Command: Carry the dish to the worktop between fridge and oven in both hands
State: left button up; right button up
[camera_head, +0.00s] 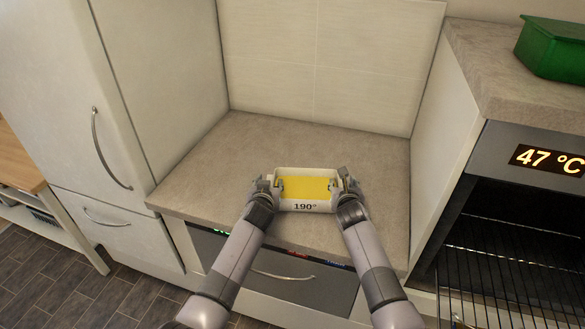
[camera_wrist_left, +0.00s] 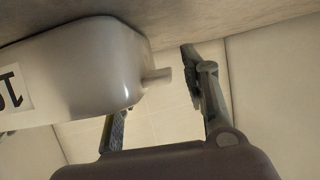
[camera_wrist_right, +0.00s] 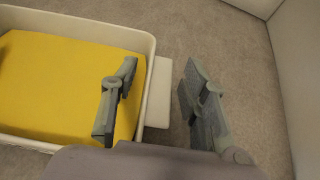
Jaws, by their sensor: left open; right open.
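The white dish (camera_head: 304,206) with yellow contents (camera_head: 305,187) and "190°" on its front appears to rest upright on the grey worktop (camera_head: 350,155) between fridge and oven. My left gripper (camera_head: 270,184) is open at the dish's left end; in the left wrist view its fingers (camera_wrist_left: 155,90) are apart near the end handle (camera_wrist_left: 157,76). My right gripper (camera_head: 343,182) is open at the right end. In the right wrist view its fingers (camera_wrist_right: 158,85) stand either side of the right handle (camera_wrist_right: 158,105), one over the dish's inside. Contact is unclear.
The fridge (camera_head: 60,120) stands left and the open oven (camera_head: 510,240), reading 47 °C, right. A green box (camera_head: 553,50) sits on the counter above the oven. A tiled wall closes the back. The worktop around the dish is clear.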

pick_arm(q)
jog(key=v, duration=1.1)
pick_arm(e)
jog(key=shift+s, duration=0.1)
jog(key=v, duration=1.2)
jog(key=shift+r, duration=0.15)
